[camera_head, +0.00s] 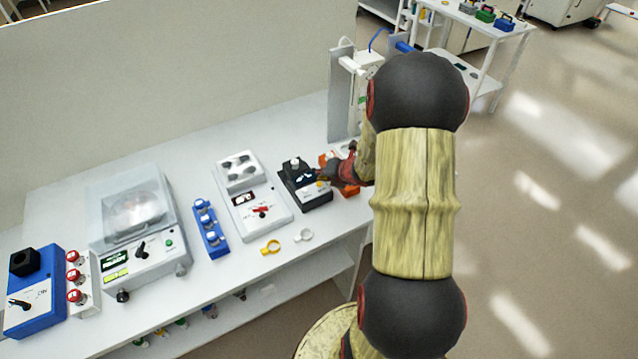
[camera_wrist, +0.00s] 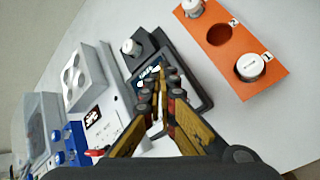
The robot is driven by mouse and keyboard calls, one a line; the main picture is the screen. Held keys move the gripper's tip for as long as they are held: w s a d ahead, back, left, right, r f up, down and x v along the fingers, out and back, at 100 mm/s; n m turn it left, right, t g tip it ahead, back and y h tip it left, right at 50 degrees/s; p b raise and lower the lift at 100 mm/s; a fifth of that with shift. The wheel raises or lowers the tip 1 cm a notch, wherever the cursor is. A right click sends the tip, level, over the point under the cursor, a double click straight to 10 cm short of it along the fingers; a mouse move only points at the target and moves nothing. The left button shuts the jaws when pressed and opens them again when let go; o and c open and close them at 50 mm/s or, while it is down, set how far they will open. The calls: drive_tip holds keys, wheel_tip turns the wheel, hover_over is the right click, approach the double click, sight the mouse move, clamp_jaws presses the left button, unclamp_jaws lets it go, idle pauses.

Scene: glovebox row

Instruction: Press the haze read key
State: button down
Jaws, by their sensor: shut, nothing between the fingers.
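A small black instrument (camera_head: 318,204) stands on the bench, with a white-capped vial at its back and a light panel on its front. It also shows in the wrist view (camera_wrist: 186,53), where a lit display sits just beyond my fingertips. My gripper (camera_head: 321,178) is shut and empty, and its fingertips are over this instrument. In the wrist view my gripper (camera_wrist: 160,88) points at the display area. The fingers cover part of the front panel. I cannot make out which part is the haze read key, or whether the fingertips touch the instrument.
An orange rack (camera_wrist: 222,62) with numbered places and white-capped vials stands close at the right. A white instrument (camera_head: 270,219) with a red lever is at the left. Yellow (camera_head: 270,248) and white (camera_head: 303,235) rings lie in front. A blue rack (camera_head: 212,241) stands further left.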

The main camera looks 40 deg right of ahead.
sight(321, 182)
idle(0.4)
drive_tip(key=shift+f+b, duration=0.4)
drive_tip(key=shift+f, duration=0.05)
drive_tip(key=shift+f+b, duration=0.35)
idle(0.6)
drive_tip(key=shift+r, duration=0.1)
drive_tip(key=shift+r+p, duration=0.7)
drive_tip(key=shift+p, duration=0.05)
wheel_tip(321, 182, up, 5)
drive_tip(key=p, duration=0.4)
drive_tip(key=shift+r, duration=0.1)
idle(1.0)
